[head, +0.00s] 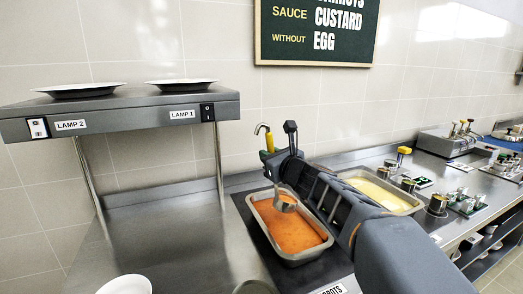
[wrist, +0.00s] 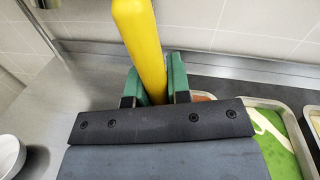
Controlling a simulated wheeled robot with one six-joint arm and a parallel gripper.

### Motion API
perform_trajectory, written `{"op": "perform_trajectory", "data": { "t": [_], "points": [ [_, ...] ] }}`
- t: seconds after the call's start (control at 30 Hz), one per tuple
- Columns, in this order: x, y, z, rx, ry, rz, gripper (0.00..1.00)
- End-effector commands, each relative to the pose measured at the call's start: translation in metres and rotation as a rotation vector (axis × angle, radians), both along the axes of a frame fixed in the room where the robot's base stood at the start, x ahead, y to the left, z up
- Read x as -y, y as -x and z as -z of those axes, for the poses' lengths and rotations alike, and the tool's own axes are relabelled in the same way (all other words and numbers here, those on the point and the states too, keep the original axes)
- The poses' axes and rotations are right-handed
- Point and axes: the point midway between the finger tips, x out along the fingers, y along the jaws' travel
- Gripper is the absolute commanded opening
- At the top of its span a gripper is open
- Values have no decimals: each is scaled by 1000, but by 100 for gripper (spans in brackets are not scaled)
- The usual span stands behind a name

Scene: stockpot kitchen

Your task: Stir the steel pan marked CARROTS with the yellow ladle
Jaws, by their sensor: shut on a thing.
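The yellow ladle (head: 269,142) has a yellow handle with a hooked top, and its steel bowl (head: 285,203) hangs down into the orange food of a steel pan (head: 306,258). A partly hidden label (head: 329,289) ending in "ROTS" lies in front of this pan. My gripper (head: 280,160) is over the pan's far end. In the wrist view, my gripper (wrist: 154,82) is shut on the yellow handle (wrist: 140,35), which stands tilted between the green-padded fingers. The bowl's lower part is hidden by the food.
A pan of yellow food (head: 417,205) stands right of my arm. The wrist view shows a pan with green food (wrist: 272,125). A lamp shelf (head: 140,108) with two dark plates stands at left. A white bowl (head: 125,285) is at front left. Steel counter between them is clear.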

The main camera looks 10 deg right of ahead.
Motion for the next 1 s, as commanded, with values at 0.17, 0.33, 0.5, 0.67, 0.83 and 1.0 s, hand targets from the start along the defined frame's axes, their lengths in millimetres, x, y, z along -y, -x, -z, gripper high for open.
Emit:
{"op": "perform_trajectory", "data": {
  "t": [0.17,0.33,0.5,0.67,0.83,1.0],
  "points": [
    [16,-6,-16,-36,-94,3,0],
    [30,-11,-24,-68,-181,3,0],
    [44,-16,-28,-103,-270,4,0],
    [65,-24,-23,-145,-382,4,0],
    [86,-32,-19,-187,-499,5,0],
    [107,-40,-14,-232,-615,4,0]
  ]
}}
